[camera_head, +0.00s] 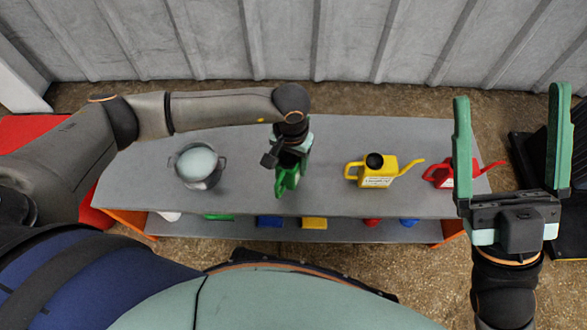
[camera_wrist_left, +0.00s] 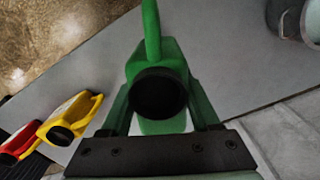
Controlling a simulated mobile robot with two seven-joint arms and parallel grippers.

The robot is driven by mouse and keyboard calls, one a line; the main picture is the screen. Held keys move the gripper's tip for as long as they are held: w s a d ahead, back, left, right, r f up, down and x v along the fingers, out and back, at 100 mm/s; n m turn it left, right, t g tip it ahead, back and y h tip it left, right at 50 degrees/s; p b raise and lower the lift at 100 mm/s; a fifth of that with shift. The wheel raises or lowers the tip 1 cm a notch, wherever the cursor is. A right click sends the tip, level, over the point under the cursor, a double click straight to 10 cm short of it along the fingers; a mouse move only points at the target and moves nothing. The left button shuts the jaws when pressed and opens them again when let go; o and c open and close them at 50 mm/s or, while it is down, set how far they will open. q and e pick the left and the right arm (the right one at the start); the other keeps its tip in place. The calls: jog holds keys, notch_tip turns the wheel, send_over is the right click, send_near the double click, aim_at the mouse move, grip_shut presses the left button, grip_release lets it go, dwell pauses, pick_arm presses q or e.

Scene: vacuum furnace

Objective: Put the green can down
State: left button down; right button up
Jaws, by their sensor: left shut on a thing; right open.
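The green can (camera_head: 286,181) is at the middle of the grey table (camera_head: 240,140), below my left gripper (camera_head: 289,160). In the left wrist view the green can (camera_wrist_left: 158,70) lies between the two fingers of my left gripper (camera_wrist_left: 160,112), which is shut on it. Its black round opening faces the camera. I cannot tell whether its base touches the table top. My right gripper (camera_head: 512,150) is open and empty, raised at the right of the head view, with its fingers wide apart.
A yellow can (camera_head: 378,178) and a red can (camera_head: 442,174) stand to the right on the table; my right gripper partly hides the red one. A metal pot (camera_head: 197,166) stands to the left. Small coloured items lie on the lower shelf (camera_head: 340,232).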

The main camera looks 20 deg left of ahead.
pick_arm(q)
jog(key=shift+w+f, duration=0.65)
notch_tip(320, 180, down, 3)
jog(key=shift+f+b, duration=0.15)
jog(key=shift+b, duration=0.8)
jog(key=shift+w, duration=0.1)
jog(key=shift+f, duration=0.2)
jog(key=shift+c, duration=0.6)
grip_release()
jog(key=shift+r, duration=0.1)
